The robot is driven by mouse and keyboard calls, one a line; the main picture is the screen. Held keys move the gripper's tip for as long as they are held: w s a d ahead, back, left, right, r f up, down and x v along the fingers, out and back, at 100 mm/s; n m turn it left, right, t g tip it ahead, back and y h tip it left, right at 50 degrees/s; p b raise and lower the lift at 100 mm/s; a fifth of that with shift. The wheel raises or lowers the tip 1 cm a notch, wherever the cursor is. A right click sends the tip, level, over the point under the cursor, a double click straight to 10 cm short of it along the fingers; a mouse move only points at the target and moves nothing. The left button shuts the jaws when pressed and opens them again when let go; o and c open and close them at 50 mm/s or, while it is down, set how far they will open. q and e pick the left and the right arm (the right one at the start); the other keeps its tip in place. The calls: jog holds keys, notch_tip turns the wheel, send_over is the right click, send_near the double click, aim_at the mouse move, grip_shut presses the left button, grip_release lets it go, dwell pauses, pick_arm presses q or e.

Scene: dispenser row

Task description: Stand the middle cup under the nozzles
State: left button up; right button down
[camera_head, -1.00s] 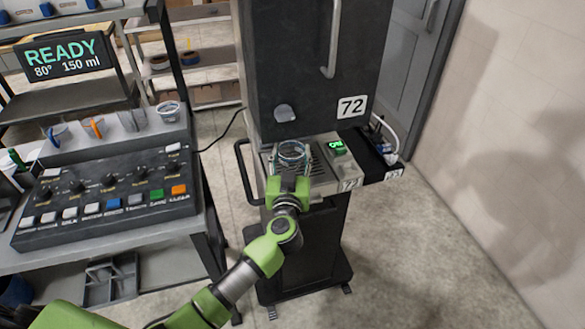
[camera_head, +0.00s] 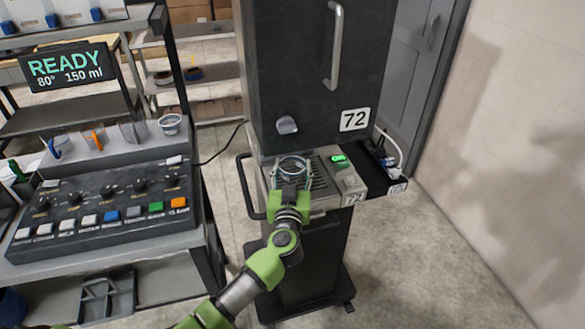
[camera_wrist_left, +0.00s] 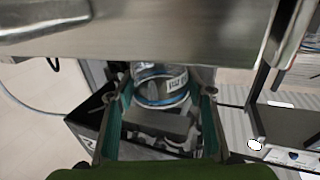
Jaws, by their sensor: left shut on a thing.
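A clear cup with a blue ring (camera_head: 293,164) is over the grated tray (camera_head: 319,176) at the front of the dark machine marked 72. In the left wrist view the cup (camera_wrist_left: 162,86) sits between two greenish fingers and carries a white printed label. My left gripper (camera_head: 291,177) is shut on this cup, coming from the front. A grey rounded nozzle part (camera_head: 287,125) sticks out of the machine above the cup. Whether the cup's base touches the tray is hidden. My right gripper is not in view.
Left stands a control panel with coloured buttons (camera_head: 110,212) and a READY display (camera_head: 70,67). A black handle (camera_head: 246,187) flanks the tray on the left. A small green-lit box (camera_head: 340,165) is right of the tray.

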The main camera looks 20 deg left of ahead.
pick_arm(q)
jog(key=shift+f, duration=0.5)
jog(key=o, duration=1.3)
jog(key=shift+v, duration=6.05)
